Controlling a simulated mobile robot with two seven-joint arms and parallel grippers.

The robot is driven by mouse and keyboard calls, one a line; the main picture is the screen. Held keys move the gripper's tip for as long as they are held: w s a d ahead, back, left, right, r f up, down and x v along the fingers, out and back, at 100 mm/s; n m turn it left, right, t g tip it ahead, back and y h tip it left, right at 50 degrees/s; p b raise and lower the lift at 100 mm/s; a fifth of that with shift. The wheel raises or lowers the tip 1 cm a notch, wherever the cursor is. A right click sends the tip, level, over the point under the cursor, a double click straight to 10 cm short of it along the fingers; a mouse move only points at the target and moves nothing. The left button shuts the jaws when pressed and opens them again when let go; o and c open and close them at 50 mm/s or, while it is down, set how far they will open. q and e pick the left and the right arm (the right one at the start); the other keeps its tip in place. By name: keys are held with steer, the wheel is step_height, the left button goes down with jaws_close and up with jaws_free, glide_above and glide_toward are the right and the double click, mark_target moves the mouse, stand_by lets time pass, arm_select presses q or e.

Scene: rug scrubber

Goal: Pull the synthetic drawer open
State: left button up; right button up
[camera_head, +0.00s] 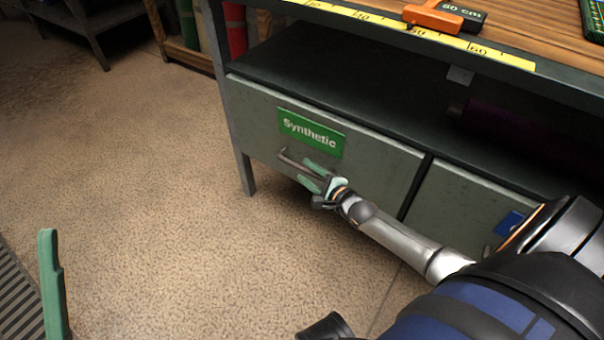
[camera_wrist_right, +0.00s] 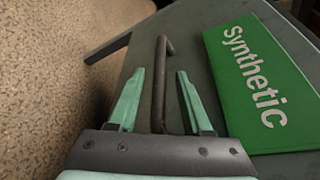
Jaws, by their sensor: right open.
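The synthetic drawer (camera_head: 250,115) is a grey-green front with a green "Synthetic" label (camera_head: 311,132), and its front sits flush in the workbench. Its dark bar handle (camera_head: 293,161) is below the label. My right gripper (camera_head: 308,176) is at the handle with its fingers open. In the right wrist view the handle (camera_wrist_right: 161,85) runs between the two green fingers of the gripper (camera_wrist_right: 157,100), with a gap on each side. The label also shows there (camera_wrist_right: 262,75).
A second drawer (camera_head: 455,205) with a blue label (camera_head: 509,223) is to the right. The bench top holds a yellow ruler (camera_head: 440,38) and an orange tool (camera_head: 432,17). The floor (camera_head: 150,200) in front and left is clear.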

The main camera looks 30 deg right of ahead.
steer(key=shift+b+x, duration=0.45)
steer(key=shift+x, duration=1)
jaws_close()
stand_by(0.4)
